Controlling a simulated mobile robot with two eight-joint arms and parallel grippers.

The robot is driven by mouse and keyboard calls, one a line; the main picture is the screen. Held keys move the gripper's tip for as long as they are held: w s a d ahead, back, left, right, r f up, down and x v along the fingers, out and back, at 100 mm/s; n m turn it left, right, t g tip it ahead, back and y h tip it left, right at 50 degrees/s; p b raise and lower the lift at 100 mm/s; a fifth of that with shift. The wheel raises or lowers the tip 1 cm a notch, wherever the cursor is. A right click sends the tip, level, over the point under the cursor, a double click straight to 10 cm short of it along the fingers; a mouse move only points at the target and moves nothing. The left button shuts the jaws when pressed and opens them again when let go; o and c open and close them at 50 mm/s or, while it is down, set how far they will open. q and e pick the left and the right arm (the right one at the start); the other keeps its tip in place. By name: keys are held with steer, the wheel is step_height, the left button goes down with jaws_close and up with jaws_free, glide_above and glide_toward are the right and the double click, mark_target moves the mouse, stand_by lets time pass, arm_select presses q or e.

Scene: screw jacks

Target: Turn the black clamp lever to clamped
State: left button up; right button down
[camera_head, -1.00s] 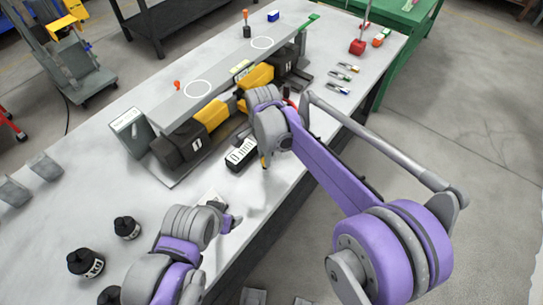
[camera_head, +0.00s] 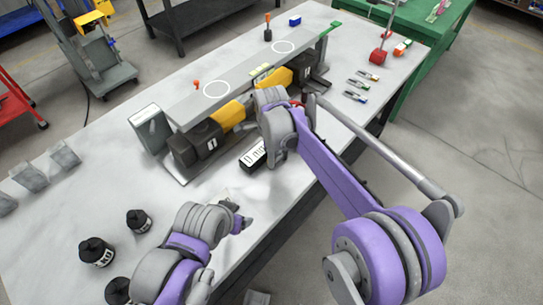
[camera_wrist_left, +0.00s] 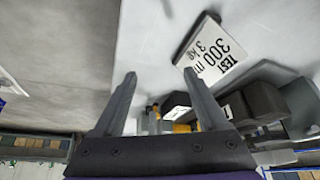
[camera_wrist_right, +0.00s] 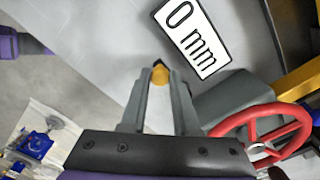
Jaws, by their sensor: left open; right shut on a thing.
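The right wrist view shows my right gripper (camera_wrist_right: 159,75) shut on a small dark piece with a yellow-orange end (camera_wrist_right: 160,74). This looks like the black clamp lever, mostly hidden between the fingers; its angle cannot be read. In the head view my right wrist (camera_head: 275,120) covers that spot, at the front of the jack bench beside the white "0 mm" sign (camera_head: 253,153), also in the right wrist view (camera_wrist_right: 192,38). My left gripper (camera_wrist_left: 159,75) is open and empty, low over the table front in the head view (camera_head: 238,217).
A red handwheel (camera_wrist_right: 260,133) is close right of my right gripper. Black-and-yellow jacks (camera_head: 197,145) stand under a long grey beam (camera_head: 240,82). Black weights (camera_head: 97,252) stand at the front left. The table between weights and jacks is mostly clear.

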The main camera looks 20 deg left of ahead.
steer(key=c, duration=0.7)
jaws_free()
steer(key=shift+a, duration=0.1)
steer(key=shift+o, duration=0.2)
arm_select(q)
steer(key=shift+w+r+p, duration=0.1)
steer(key=shift+r+p, duration=0.2)
steer(key=shift+r, duration=0.05)
arm_select(e)
step_height(320, 180, up, 11)
steer(key=shift+f, duration=0.1)
